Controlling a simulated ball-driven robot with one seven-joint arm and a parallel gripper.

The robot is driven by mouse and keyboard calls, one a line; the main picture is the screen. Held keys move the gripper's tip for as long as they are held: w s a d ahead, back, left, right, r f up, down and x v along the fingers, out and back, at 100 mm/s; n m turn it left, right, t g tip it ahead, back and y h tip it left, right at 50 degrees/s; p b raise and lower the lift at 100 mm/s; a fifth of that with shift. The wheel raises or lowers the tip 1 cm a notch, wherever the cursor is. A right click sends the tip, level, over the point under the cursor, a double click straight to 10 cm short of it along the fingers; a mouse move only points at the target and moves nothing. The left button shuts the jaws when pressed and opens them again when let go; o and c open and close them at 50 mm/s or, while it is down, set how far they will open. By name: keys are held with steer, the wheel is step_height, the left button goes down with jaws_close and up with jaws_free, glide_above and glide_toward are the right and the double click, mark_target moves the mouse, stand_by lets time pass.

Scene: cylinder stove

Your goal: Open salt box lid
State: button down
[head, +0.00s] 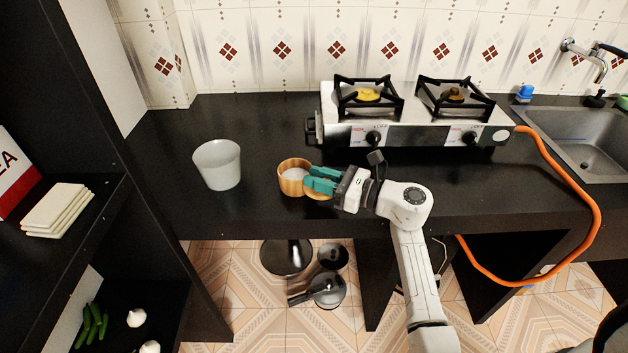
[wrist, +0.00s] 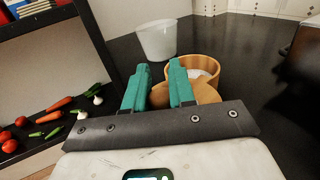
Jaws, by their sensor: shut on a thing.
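The salt box (head: 294,177) is a round wooden tub on the black counter, with white salt showing inside. It also shows in the wrist view (wrist: 213,68). Its wooden lid (wrist: 206,92) is swung off the opening, toward my gripper, so the box stands partly or fully uncovered. My gripper (head: 309,178) has teal fingers at the right side of the box. In the wrist view the fingers (wrist: 160,72) are apart, with part of the lid between and below them. The fingers hide part of the lid, and the exact contact is hard to see.
A white cup (head: 218,164) stands left of the box. A two-burner gas stove (head: 412,130) stands behind to the right, with an orange hose (head: 572,180) running over the counter's front edge. A dark shelf (head: 110,190) rises at the left.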

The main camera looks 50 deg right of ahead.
steer(key=shift+s+d+n+y, duration=0.2)
steer(key=shift+n+y, duration=0.2)
steer(key=shift+y, duration=0.2)
steer(key=c, duration=1)
jaws_free()
steer(key=shift+s, duration=0.1)
steer(key=b+v, duration=0.1)
steer(key=v, duration=0.9)
steer(key=shift+s+d+r, duration=0.15)
steer(key=shift+s+d, duration=0.05)
steer(key=shift+s, duration=0.1)
